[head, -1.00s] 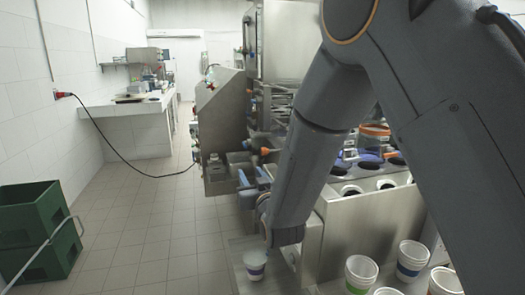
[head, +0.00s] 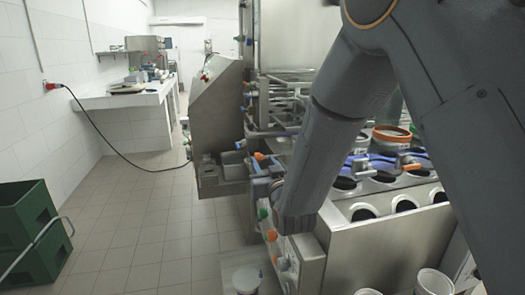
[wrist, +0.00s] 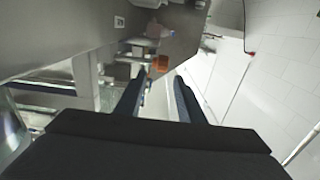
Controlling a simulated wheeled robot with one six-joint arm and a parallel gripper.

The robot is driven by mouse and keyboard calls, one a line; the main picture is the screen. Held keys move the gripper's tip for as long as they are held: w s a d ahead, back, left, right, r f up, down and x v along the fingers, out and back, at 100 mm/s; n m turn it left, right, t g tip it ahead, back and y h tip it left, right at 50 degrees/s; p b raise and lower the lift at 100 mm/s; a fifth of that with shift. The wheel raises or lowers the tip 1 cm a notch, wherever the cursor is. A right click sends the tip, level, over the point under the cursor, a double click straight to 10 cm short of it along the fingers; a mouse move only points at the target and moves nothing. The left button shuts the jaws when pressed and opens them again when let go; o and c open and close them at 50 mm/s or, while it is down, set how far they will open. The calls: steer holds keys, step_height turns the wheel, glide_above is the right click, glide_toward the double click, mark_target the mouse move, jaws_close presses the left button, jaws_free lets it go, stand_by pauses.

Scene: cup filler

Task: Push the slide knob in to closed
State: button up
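I cannot tell for sure which part is the slide knob. In the wrist view an orange knob-like part (wrist: 161,64) shows beyond the gap between my fingers, apart from them. My gripper (wrist: 158,80) is open and empty there, with its two dark fingers spread. In the head view an orange knob (head: 260,156) stands out on the left side of the steel machine (head: 375,245). A green knob (head: 262,213) and more orange knobs (head: 271,235) sit lower on its near left corner. My forearm hides my gripper in the head view.
A white bucket with a lid (head: 246,279) stands low at the machine's left corner. Green crates (head: 32,230) stand at the left. A cable (head: 115,150) hangs from the wall towards the machine. The tiled floor (head: 150,225) between is clear.

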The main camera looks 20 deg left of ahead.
mark_target(258, 155)
steer(key=shift+p+x, duration=0.65)
steer(key=shift+x, duration=3.15)
steer(key=shift+s+a, duration=0.1)
steer(key=shift+a, duration=0.05)
jaws_close()
